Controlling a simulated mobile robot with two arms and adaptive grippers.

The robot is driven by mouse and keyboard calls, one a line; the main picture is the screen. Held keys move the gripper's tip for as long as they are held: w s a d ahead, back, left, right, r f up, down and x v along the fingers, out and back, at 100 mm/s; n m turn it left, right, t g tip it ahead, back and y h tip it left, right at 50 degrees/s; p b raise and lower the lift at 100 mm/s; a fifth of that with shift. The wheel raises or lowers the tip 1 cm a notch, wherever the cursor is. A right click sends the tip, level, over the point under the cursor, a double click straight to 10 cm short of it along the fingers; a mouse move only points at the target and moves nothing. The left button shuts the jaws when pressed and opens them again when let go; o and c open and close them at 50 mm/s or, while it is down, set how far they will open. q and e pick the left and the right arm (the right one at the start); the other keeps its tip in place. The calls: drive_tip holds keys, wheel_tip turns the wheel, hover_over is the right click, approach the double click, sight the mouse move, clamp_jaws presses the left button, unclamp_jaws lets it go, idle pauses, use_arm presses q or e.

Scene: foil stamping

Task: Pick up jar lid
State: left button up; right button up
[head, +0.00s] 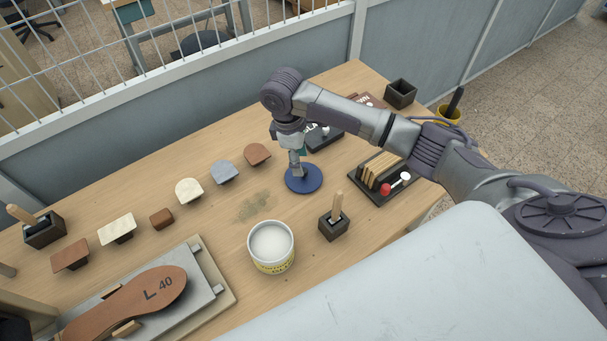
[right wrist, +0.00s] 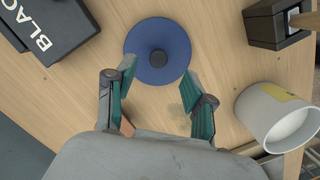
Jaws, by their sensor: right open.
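The jar lid (head: 303,183) is a round blue disc lying flat on the wooden table. In the right wrist view the lid (right wrist: 145,39) shows a dark round knob (right wrist: 158,58) at its middle. My right gripper (head: 296,168) is over the lid, pointing down. In the right wrist view its two fingers (right wrist: 160,70) are spread apart with nothing between them, near the lid's lower edge. The open white jar (head: 271,257) with a yellow label stands in front of the lid; it also shows in the right wrist view (right wrist: 268,117). My left gripper is not seen.
A dark holder with a wooden-handled tool (head: 334,227) stands right of the jar. A black box (head: 322,137) lies behind the lid. A dark tray (head: 388,181) is to the right. Table between lid and jar is clear.

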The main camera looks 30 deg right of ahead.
drive_tip(key=f, duration=0.1)
drive_tip(key=f+p, duration=0.1)
drive_tip(key=d+f+p, duration=0.1)
drive_tip(key=f, duration=0.1)
drive_tip(key=shift+s, duration=0.25)
drive_tip(key=shift+f, duration=0.65)
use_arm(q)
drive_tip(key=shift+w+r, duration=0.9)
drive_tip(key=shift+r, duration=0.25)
use_arm(e)
clamp_jaws()
